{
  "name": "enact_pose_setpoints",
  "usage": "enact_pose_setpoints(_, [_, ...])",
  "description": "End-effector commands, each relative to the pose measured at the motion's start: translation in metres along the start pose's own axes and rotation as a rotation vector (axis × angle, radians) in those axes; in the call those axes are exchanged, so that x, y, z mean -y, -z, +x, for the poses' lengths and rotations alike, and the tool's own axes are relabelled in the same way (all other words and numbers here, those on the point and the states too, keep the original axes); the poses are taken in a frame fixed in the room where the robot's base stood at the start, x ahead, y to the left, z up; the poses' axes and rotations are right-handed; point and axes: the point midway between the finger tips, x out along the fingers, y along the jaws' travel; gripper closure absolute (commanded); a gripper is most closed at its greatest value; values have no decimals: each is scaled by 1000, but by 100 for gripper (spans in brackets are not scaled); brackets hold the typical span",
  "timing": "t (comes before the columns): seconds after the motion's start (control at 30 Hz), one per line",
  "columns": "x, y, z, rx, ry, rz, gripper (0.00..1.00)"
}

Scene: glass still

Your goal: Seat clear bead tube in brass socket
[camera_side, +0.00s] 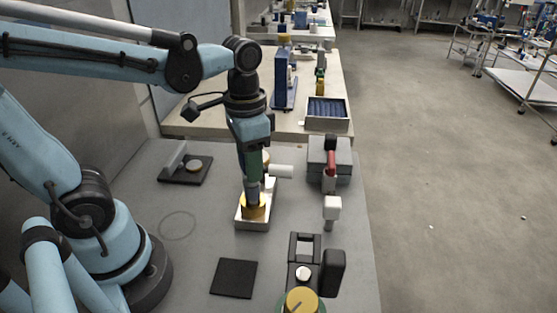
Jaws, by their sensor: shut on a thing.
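My gripper (253,176) points straight down near the middle of the bench, shut on the bead tube (253,192), a short greyish upright piece below the jaws. The brass socket (253,211) is a yellow block on a white base (251,225), directly under the tube. The tube's lower end meets the top of the socket in this view. I cannot tell whether it is inside the socket or only in front of or above it. The beads are too small to make out, and the jaws hide the tube's upper part.
A white cylinder (282,171) sits just right of my gripper. A black device with a yellow knob (301,300) is at the front. A black mat (234,278) lies front left.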

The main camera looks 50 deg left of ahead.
Motion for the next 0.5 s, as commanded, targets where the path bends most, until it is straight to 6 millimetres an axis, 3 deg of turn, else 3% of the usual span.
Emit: enact_pose_setpoints(0.5, [0, 0, 5, 0, 0, 0, 100])
